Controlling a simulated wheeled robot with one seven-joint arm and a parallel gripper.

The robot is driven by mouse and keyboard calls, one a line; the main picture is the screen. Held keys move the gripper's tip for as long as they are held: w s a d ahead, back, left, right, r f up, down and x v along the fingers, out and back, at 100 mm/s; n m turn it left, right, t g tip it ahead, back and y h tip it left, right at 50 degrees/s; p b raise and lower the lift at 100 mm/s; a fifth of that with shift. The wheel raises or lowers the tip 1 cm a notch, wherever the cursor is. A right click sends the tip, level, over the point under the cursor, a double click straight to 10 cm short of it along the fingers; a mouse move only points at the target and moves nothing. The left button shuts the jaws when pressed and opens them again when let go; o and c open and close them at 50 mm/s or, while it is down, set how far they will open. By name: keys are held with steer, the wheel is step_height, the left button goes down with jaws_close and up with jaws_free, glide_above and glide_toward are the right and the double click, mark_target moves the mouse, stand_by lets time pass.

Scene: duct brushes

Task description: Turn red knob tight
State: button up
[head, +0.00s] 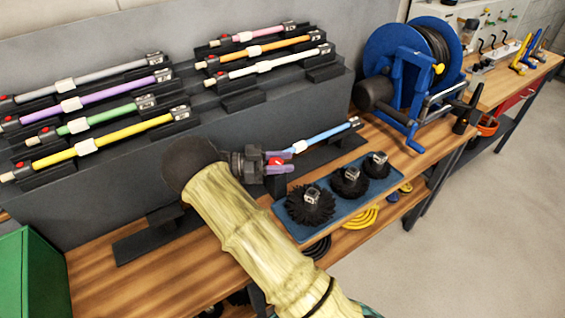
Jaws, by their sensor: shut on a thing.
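The red knob (275,161) is at the left end of a light blue rod (330,134). The rod lies on low black holders on the wooden bench and has a white collar (299,146) and a silver fitting (354,122) at its right end. My gripper (281,161) reaches in from the left and is shut on the red knob, with one finger above it and one below in the picture. Part of the knob and the rod's left end are hidden by the fingers and wrist.
Several coloured rods with red knobs rest on the stepped grey rack (240,101) behind. A blue tray (331,208) with black round brushes (310,207) lies in front, right of my forearm. A blue hose reel (405,70) stands to the right. A green box (30,275) is at lower left.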

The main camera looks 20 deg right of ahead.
steer(key=shift+r+g, duration=0.1)
steer(key=shift+g, duration=0.2)
steer(key=o, duration=1)
steer(key=shift+t, duration=0.4)
steer(key=n+t, duration=0.1)
steer(key=t, duration=0.1)
steer(key=n+t+p, duration=0.1)
steer(key=t, duration=0.1)
steer(key=n+t, duration=0.2)
steer(key=shift+w, duration=0.35)
steer(key=shift+w+a+n+t+y+p, duration=0.15)
steer(key=shift+n+t+y, duration=0.3)
steer(key=shift+n+t, duration=0.6)
steer(key=shift+w+d+n+t+y+p, duration=0.15)
steer(key=shift+n+t+y, duration=0.4)
steer(key=shift+t, duration=0.8)
steer(key=shift+w+a+n+t+y+p, duration=0.1)
steer(key=shift+a+n+t+y+p, duration=0.15)
steer(key=shift+n+t, duration=0.85)
steer(key=shift+d+n+t+y, duration=0.1)
steer(key=shift+n+t+y, duration=0.4)
steer(key=shift+t, duration=0.3)
steer(key=shift+n+t+y+p, duration=0.5)
steer(key=shift+t+y+p, duration=0.25)
steer(key=shift+t+p, duration=0.05)
steer(key=shift+w+n+t+y+p, duration=0.1)
steer(key=shift+n+t+y+p, duration=0.2)
steer(key=shift+y+p, duration=0.15)
